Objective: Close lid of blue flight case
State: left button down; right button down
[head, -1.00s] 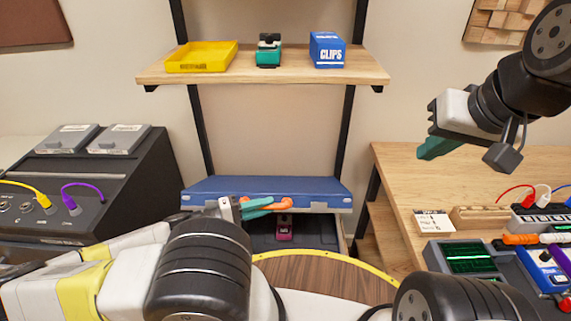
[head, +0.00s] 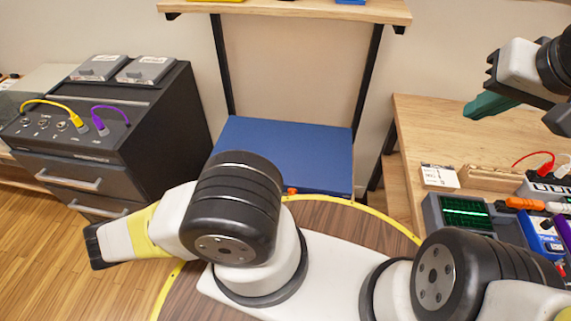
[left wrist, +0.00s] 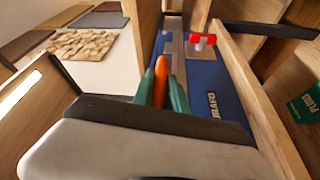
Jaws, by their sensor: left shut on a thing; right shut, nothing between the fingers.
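The blue flight case (head: 290,150) stands under the wall shelf, its flat blue lid facing up. I cannot tell whether the lid is fully down, since my own arm hides much of its front edge. A bit of orange (head: 291,190) shows at that edge. In the left wrist view, my left gripper (left wrist: 161,88) is shut on an orange handle (left wrist: 161,72), with the case's blue, lettered face (left wrist: 205,85) just beyond. In the head view the left gripper is hidden behind its arm. My right gripper (head: 483,105) is shut and empty above the right-hand bench.
A dark console (head: 90,125) with yellow and purple cables stands at the left. The wooden bench (head: 425,125) at the right holds a green-screened device (head: 465,212) and cables. A red T-shaped piece (left wrist: 202,40) is on the case in the left wrist view.

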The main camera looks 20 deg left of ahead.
pick_arm(q)
jog(key=shift+f, duration=0.4)
jog(key=c, duration=1.6)
grip_release()
jog(key=shift+a+r, duration=0.1)
jog(key=v, duration=0.7)
jog(key=shift+s+a, duration=0.2)
jog(key=shift+a, duration=0.05)
jog(key=shift+s, duration=0.1)
